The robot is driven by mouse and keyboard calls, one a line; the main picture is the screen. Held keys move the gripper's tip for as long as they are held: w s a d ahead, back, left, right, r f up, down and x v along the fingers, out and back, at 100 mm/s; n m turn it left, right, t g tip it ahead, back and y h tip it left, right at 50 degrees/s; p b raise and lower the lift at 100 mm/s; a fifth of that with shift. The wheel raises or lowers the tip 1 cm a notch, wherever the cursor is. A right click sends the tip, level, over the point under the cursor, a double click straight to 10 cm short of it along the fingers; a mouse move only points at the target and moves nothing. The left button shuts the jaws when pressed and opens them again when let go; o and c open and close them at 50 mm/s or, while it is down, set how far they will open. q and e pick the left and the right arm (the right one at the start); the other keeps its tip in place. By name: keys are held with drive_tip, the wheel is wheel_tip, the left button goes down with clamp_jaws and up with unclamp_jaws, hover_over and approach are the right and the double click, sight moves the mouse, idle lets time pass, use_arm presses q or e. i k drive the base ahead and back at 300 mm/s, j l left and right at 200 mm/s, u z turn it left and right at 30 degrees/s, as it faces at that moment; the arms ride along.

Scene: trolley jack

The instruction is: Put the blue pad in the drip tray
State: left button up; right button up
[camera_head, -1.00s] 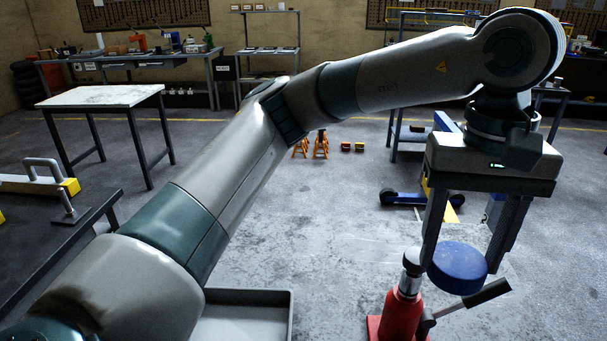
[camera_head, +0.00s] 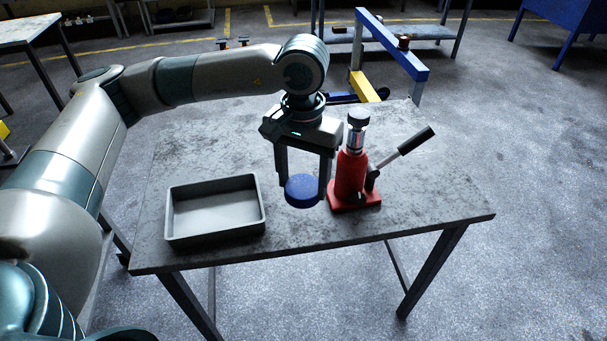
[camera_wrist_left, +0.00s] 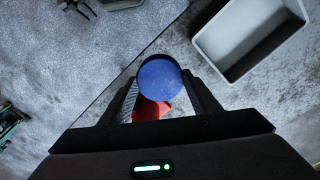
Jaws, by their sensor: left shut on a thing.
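The blue pad (camera_head: 302,190) is a round disc between the fingers of my left gripper (camera_head: 303,182), which is shut on it. In the left wrist view the pad (camera_wrist_left: 160,78) sits between the two fingertips. The gripper holds it above the grey table, left of the red jack. The drip tray (camera_head: 214,240) is a grey, open rectangular tray on the left part of the table. It looks empty, and the pad is to its right. The tray also shows at the upper right of the left wrist view (camera_wrist_left: 238,76). My right gripper is not in view.
A red bottle jack (camera_head: 350,172) with a black-ended handle (camera_head: 414,142) stands upright on the table (camera_head: 440,208), close to the right of my left gripper. Bare tabletop lies between the tray and the pad. A blue and yellow frame (camera_head: 395,45) stands behind the table.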

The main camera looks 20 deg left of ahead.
sight(218, 214)
drive_tip(key=i+j, duration=0.15)
drive_tip(key=i, duration=0.15)
drive_tip(key=i+j+u, duration=0.1)
drive_tip(key=i, duration=0.2)
drive_tip(key=u, duration=1.1)
